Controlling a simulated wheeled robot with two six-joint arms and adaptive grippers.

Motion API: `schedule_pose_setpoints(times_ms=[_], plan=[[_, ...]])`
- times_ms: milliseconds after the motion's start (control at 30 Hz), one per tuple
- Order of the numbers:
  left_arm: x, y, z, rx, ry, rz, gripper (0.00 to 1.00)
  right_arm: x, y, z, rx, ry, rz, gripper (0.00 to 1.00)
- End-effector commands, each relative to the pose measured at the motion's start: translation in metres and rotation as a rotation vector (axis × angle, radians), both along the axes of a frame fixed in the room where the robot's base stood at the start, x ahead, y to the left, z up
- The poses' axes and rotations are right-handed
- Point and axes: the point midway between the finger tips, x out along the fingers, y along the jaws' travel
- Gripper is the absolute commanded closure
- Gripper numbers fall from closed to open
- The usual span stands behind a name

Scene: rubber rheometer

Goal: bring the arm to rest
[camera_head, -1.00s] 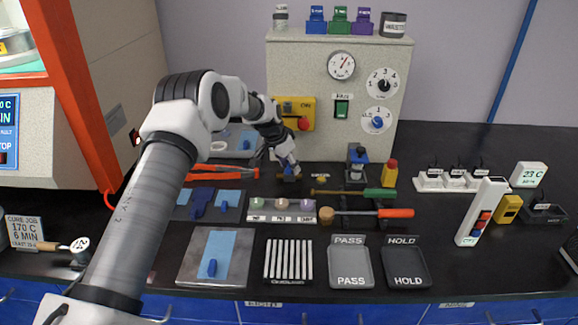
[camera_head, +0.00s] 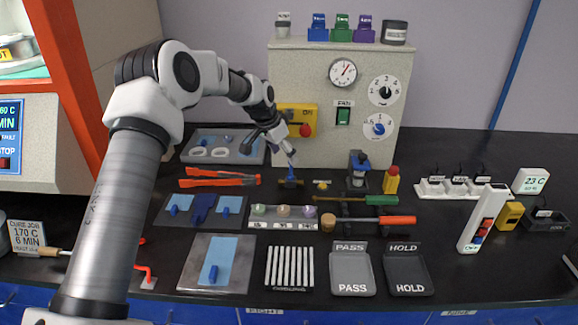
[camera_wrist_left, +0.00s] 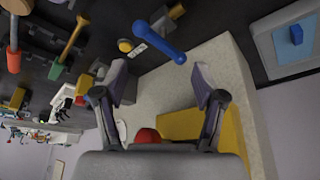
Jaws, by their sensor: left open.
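My left arm (camera_head: 118,215) comes in from the lower left and bends at a raised elbow. My left gripper (camera_head: 288,151) points down in front of the grey cabinet and is open. A blue handle (camera_head: 292,161) stands just below its fingertips, above a small dark-and-brass block (camera_head: 290,183). In the left wrist view, the gripper (camera_wrist_left: 160,78) has its two fingers spread with nothing between them. The blue handle (camera_wrist_left: 158,42) lies beyond the tips, apart from them. My right gripper is not in view.
The grey cabinet (camera_head: 310,75) with dials stands close behind the gripper. An orange-framed machine (camera_head: 60,70) is at left.

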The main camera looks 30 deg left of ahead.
Motion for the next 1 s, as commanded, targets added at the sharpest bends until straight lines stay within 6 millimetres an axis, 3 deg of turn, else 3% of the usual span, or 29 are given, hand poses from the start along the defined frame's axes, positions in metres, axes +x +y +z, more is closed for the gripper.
schedule_pose_setpoints(times_ms=[100,233,767,867,1000], plan=[[-0.009,0.002,0.023,-0.001,-0.002,0.0,0.3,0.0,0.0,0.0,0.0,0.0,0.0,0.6],[-0.014,0.003,0.036,0.0,-0.001,-0.001,0.3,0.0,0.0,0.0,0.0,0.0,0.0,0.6],[-0.015,0.004,0.038,0.001,0.001,-0.001,0.3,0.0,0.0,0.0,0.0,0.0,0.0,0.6],[-0.015,0.004,0.049,0.002,0.0,-0.001,0.3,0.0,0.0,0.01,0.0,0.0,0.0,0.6],[-0.015,0.004,0.08,0.002,0.0,-0.001,0.3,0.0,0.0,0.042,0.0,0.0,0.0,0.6]])
